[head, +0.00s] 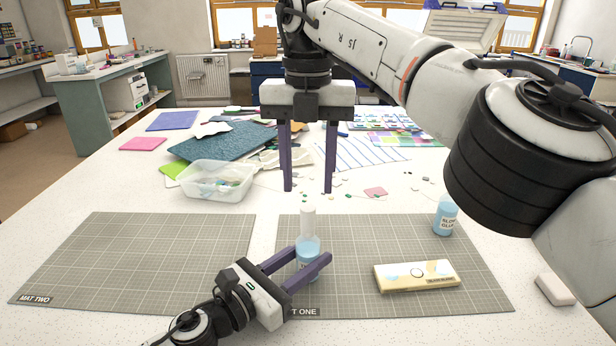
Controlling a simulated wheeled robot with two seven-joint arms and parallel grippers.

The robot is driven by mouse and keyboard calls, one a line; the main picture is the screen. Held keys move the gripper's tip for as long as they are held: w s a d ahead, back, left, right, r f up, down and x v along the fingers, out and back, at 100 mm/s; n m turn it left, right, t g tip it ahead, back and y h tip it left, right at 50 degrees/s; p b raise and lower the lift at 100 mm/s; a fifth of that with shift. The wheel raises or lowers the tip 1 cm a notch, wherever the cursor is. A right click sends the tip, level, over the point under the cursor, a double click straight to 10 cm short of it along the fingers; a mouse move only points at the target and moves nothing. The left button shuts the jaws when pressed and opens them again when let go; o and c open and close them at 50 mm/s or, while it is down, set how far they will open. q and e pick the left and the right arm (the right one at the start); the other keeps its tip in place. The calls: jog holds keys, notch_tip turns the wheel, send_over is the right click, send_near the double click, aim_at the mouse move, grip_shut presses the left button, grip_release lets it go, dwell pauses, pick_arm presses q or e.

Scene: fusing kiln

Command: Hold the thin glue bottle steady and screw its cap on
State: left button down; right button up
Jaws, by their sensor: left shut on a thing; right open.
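The thin glue bottle (306,247) stands upright on mat one, with pale blue contents and a lettered label partly hidden by a finger. A tall white top (308,221) sits upright on the bottle; I cannot tell whether it is the cap or how tight it is. My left gripper (311,256) is shut on the bottle's body, its purple fingers on either side. My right gripper (308,191) points straight down, open and empty. In the picture its fingertips appear just above the white top; its exact depth is unclear.
A second bottle labelled slow glue (444,218) stands at the right, partly behind my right arm. A cream box (416,276) lies on mat one (350,292). A clear tub (217,187) stands behind mat two (130,255), which is bare. Sheets and small pieces lie farther back.

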pick_arm(q)
jog(key=c, duration=1.1)
grip_release()
jog(key=b+v, duration=0.1)
jog(key=v, duration=0.8)
jog(key=shift+f+b, duration=0.1)
jog(key=shift+b, duration=0.3)
pick_arm(e)
jog(key=shift+f, duration=0.9)
pick_arm(q)
jog(key=shift+s+a, duration=0.45)
pick_arm(e)
jog(key=shift+f, duration=0.1)
